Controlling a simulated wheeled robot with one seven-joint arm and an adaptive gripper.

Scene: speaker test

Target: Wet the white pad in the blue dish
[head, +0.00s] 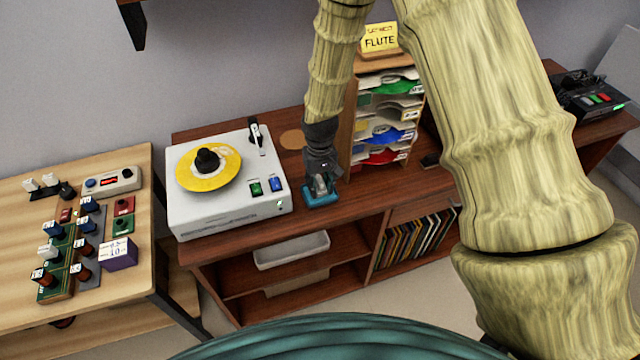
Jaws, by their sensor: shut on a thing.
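The small blue dish (323,200) sits on the brown wooden cabinet, near its front edge and to the right of the white record player. My gripper (320,184) points down right at the dish, with its fingertips over or inside it. It is shut on a small pale thing, which looks like the white pad; the fingers hide most of it. I cannot tell whether the pad touches the bottom of the dish.
The white record player (190,218) with a yellow disc (225,172) stands close on the left. A sorting rack (358,122) with colored discs stands behind right, under a FLUTE sign (380,40). A light wooden table (25,225) with several small parts is at far left.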

